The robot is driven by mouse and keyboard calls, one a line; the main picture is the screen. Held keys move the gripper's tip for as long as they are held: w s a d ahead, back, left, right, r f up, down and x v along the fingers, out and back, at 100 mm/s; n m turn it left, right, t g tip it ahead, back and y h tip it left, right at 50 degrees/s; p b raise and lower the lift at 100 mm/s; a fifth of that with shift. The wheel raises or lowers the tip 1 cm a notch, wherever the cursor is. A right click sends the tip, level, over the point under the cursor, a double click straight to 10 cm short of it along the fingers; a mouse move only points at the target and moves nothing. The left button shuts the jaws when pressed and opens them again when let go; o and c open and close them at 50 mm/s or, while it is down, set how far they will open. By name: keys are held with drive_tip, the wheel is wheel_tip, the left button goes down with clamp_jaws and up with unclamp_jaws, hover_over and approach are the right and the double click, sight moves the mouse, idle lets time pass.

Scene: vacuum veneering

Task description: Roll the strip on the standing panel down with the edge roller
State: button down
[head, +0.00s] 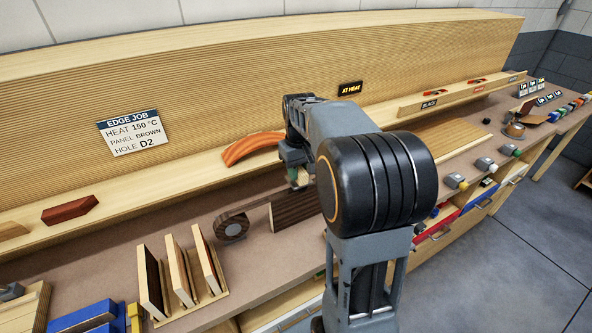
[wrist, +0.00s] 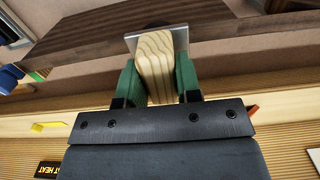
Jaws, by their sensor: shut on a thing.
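My gripper (head: 299,181) is over the top of the dark brown standing panel (head: 290,212) in the head view. In the wrist view my gripper (wrist: 157,82) has its green pads shut on the pale striped wooden handle of the edge roller (wrist: 156,60). The roller's metal bracket is at the handle's far end, close to the dark panel (wrist: 90,36). Its wheel is mostly hidden, so I cannot tell whether it touches. A brown strip (head: 254,205) runs from a coil (head: 233,227) towards the panel's upper left. My arm hides the panel's right part.
Upright boards in a rack (head: 183,272) stand at the front left. An orange curved piece (head: 252,147) and a red-brown block (head: 70,210) lie on the back ledge (head: 140,199). An "AT HEAT" sign (head: 350,89) is on the ribbed wall. Bare bench shows left of the coil.

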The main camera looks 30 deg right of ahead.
wheel_tip(320, 180, up, 3)
drive_tip(key=shift+a+p, duration=0.1)
drive_tip(key=shift+p, duration=0.4)
drive_tip(key=shift+r+p, duration=1.95)
drive_tip(key=shift+r, duration=0.4)
